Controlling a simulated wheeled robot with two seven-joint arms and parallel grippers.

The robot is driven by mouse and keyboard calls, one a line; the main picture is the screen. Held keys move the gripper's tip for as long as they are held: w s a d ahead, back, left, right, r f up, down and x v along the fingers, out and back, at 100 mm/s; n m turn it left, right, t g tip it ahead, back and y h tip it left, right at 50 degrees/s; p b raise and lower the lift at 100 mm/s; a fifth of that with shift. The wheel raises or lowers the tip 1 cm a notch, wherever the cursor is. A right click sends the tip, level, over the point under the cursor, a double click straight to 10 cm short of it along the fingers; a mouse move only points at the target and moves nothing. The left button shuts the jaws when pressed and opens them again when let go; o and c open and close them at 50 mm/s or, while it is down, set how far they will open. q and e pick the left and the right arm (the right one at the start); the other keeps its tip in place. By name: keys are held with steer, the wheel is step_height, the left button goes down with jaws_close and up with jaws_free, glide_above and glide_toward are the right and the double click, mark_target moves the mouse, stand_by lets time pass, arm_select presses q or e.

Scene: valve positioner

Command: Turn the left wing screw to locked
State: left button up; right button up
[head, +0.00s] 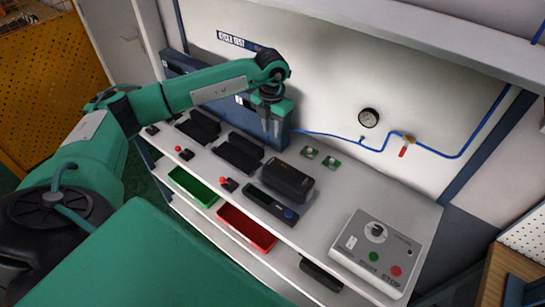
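I cannot make out a wing screw in this view; it is too small or hidden. My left gripper (271,127) points down above the back of the workbench (330,225), in front of a dark blue panel (284,138). Its two grey fingers look close together, and I cannot tell whether there is a gap or anything between them. A black box-shaped device (287,180) stands on the bench to the right of and below the gripper. My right gripper is out of view.
A grey control box (376,250) with a knob and green and red buttons stands at the right. A green tray (193,187) and a red tray (246,228) sit below the front edge. A gauge (368,118) and blue hose (450,156) are on the back wall.

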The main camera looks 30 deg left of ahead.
mark_target(271, 160)
arm_select(q)
step_height(271, 160, down, 12)
steer(key=p, duration=0.5)
steer(key=shift+a, duration=0.1)
steer(key=shift+f, duration=0.85)
jaws_close()
